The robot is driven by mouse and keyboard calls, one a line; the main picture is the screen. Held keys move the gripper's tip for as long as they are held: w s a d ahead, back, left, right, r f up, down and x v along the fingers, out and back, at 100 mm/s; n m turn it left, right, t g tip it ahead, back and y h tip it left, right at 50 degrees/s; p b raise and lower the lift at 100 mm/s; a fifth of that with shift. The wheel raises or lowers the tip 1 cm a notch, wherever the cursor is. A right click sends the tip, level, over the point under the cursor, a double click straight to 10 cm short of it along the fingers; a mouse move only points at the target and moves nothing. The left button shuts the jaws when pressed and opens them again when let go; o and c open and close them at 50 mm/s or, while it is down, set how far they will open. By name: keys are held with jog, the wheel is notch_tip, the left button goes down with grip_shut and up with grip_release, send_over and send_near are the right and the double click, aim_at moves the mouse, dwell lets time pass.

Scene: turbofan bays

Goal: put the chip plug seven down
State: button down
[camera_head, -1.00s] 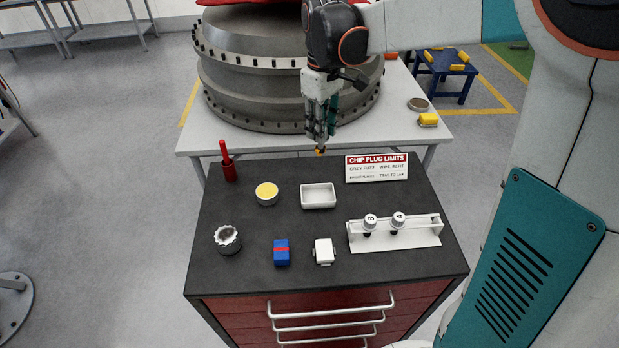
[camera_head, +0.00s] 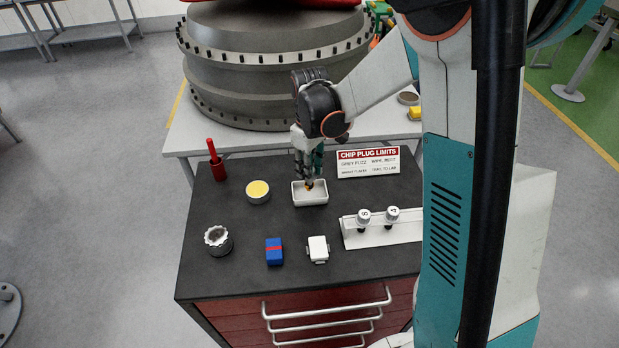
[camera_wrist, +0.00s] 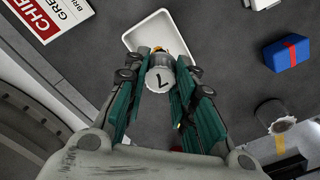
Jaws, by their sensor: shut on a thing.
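The chip plug seven (camera_wrist: 160,80) is between my gripper's fingers in the wrist view, its round cap marked 7 facing the camera. My gripper (camera_wrist: 158,92) is shut on it. In the head view my gripper (camera_head: 308,178) points down over the white tray (camera_head: 311,200), with the plug's orange-brown tip (camera_head: 309,185) at or just above the tray's opening. I cannot tell whether the tip touches the tray floor. The tray also shows in the wrist view (camera_wrist: 132,38), behind the plug. Two other plugs, marked 8 (camera_head: 363,216) and 4 (camera_head: 392,214), stand in the white rack (camera_head: 380,237).
The black cart top also holds a yellow-filled tin (camera_head: 258,191), a red-handled tool in a holder (camera_head: 216,164), a knurled knob (camera_head: 217,240), a blue block (camera_head: 274,252), a white block (camera_head: 318,249) and a sign (camera_head: 368,162). A large turbofan casing (camera_head: 260,70) stands behind.

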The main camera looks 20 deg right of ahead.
jog(key=shift+f, duration=1.85)
jog(key=shift+f+b, duration=0.15)
jog(key=shift+b, duration=0.2)
jog(key=c, duration=1.3)
grip_release()
jog(key=shift+c, duration=0.2)
